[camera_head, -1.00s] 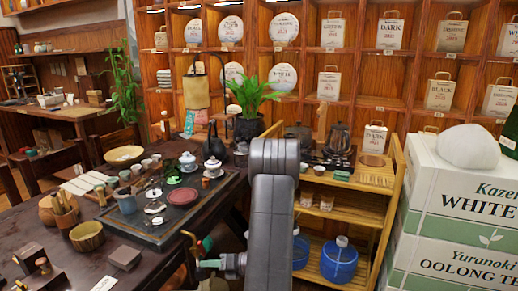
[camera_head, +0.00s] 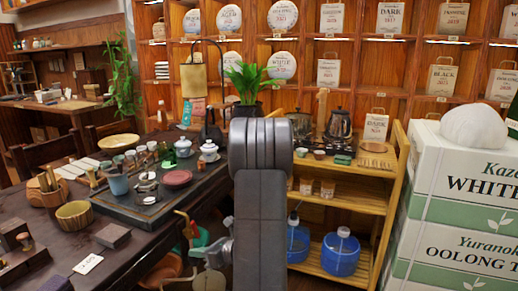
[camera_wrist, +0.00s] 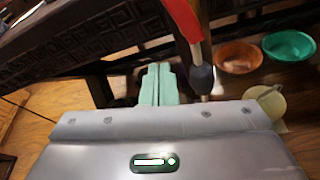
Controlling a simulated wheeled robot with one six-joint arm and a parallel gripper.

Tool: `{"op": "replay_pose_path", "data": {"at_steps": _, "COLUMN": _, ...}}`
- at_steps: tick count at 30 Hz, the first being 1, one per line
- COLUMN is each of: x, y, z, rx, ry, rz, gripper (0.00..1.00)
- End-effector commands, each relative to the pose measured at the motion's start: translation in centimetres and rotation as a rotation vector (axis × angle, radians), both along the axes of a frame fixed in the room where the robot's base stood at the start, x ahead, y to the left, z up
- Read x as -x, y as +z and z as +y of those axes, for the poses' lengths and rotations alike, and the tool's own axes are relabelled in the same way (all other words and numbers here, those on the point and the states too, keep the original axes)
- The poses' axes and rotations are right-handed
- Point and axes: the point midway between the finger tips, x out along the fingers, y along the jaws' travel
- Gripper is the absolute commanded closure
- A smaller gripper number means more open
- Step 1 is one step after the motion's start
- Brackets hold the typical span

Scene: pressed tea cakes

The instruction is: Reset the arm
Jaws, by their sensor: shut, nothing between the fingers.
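My gripper (camera_wrist: 158,84) shows in the wrist view as two pale green fingers lying side by side with no gap. They hold nothing. The fingers point toward a dark wooden beam and legs under a carved table edge (camera_wrist: 90,35). In the head view my arm stands upright in the middle of the picture and hides part of the scene behind it. The fingers cannot be made out clearly there. A red and dark rod-like thing (camera_wrist: 187,20) is just right of the fingers in the wrist view; whether it touches them I cannot tell.
The tea table (camera_head: 45,232) is left, a wooden shelf cart (camera_head: 345,196) right, white tea boxes (camera_head: 465,190) far right. Wooden floor (camera_wrist: 40,120) shows below.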

Motion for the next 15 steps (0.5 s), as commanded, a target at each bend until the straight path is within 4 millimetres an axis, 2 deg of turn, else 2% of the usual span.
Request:
{"op": "replay_pose_path", "data": {"at_steps": 1, "x": 0.1, "y": -0.7, "z": 0.1, "rx": 0.012, "ry": 0.001, "rz": -0.027, "gripper": 1.00}}
{"op": "replay_pose_path", "data": {"at_steps": 15, "x": 0.5, "y": -2.6, "z": 0.9, "rx": 0.118, "ry": 0.006, "rz": -0.238, "gripper": 1.00}}
